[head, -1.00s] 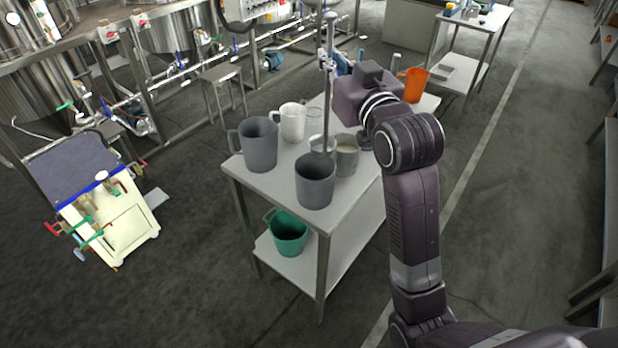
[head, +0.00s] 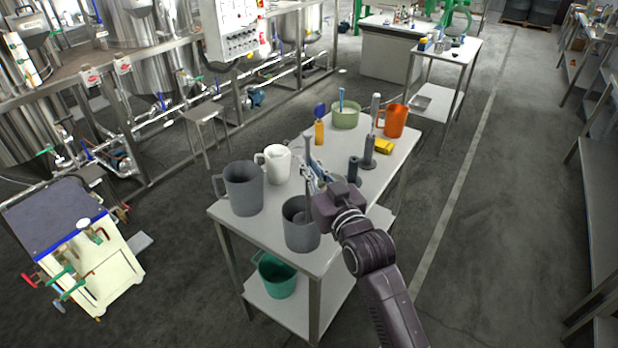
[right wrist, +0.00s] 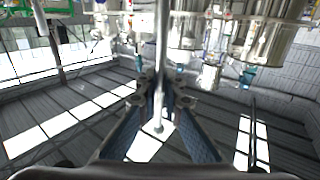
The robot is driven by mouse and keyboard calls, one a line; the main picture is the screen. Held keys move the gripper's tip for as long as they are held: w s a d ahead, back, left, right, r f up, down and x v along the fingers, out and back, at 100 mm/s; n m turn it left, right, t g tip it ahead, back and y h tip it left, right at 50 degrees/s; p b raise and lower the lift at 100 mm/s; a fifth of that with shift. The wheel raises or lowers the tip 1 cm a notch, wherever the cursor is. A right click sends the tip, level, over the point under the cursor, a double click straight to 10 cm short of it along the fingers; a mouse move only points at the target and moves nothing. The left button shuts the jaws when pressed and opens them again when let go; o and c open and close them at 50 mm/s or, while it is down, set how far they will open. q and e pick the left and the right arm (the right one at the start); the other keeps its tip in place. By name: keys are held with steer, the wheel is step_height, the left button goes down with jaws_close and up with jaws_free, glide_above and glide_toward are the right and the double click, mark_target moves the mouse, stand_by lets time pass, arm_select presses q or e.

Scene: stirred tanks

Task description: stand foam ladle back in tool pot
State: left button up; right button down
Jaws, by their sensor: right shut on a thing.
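The foam ladle is a long thin metal rod, held upright; it shows between the fingers in the right wrist view (right wrist: 162,50). My right gripper (head: 313,180) is shut on its shaft. In the head view the shaft (head: 308,192) runs down to the front grey pot (head: 301,238), which looks like the tool pot. The ladle's lower end appears to be within the pot's mouth, where something round shows; whether it touches the bottom is not clear. The gripper is just above and right of the rim. My left gripper is not in view.
A grey jug (head: 243,190) and a white jug (head: 278,164) stand left of the pot on the table (head: 338,248). Behind are a light green pot (head: 345,118), an orange jug (head: 395,120) and a yellow block (head: 384,146). A green bucket (head: 276,278) is on the lower shelf.

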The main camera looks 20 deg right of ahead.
step_height(320, 180, down, 4)
steer(key=shift+f, duration=0.2)
steer(key=c, duration=2.1)
jaws_free()
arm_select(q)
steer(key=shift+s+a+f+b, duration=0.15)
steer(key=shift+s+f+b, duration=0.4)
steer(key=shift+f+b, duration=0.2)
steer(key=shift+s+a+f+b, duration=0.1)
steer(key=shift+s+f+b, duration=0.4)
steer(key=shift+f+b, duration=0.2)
arm_select(e)
steer(key=shift+s+d+r, duration=0.1)
steer(key=shift+s+d, duration=0.05)
steer(key=shift+s, duration=1.85)
steer(key=shift+s+d, duration=0.2)
steer(key=shift+s, duration=1.85)
steer(key=shift+s+d+r, duration=0.1)
steer(key=shift+s+d, duration=0.05)
steer(key=shift+s, duration=1.85)
